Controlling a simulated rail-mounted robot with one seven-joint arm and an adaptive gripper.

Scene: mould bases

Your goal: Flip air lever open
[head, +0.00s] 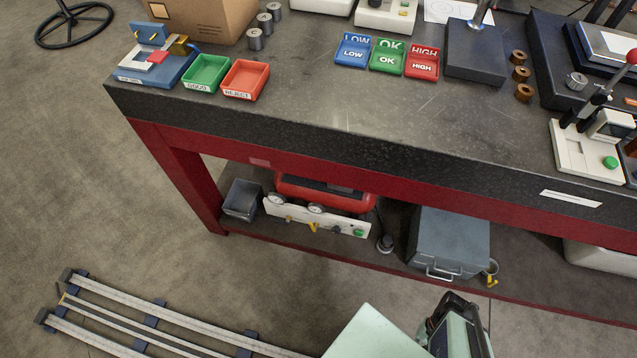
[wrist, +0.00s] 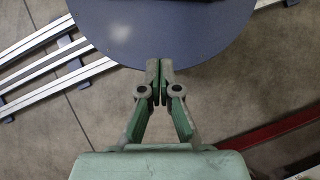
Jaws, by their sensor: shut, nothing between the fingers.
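A white panel (head: 330,222) stands on the lower shelf under the bench, in front of a red air tank (head: 325,192). Its face carries two small yellow levers, one at the left (head: 289,219) and one nearer the middle (head: 313,226), plus a dark knob and a green knob (head: 358,233). Which is the air lever, and its exact angle, is too small to tell. My gripper (wrist: 160,82) is shut and empty in the wrist view, fingertips together, above the floor and away from the panel. Its fingertips do not show clearly in the head view.
A grey bin (head: 242,199) sits left of the panel, and a grey metal box (head: 449,243) sits to its right. The bench top (head: 330,110) overhangs the shelf. Floor rails (head: 150,310) lie at lower left. The floor in front of the shelf is open.

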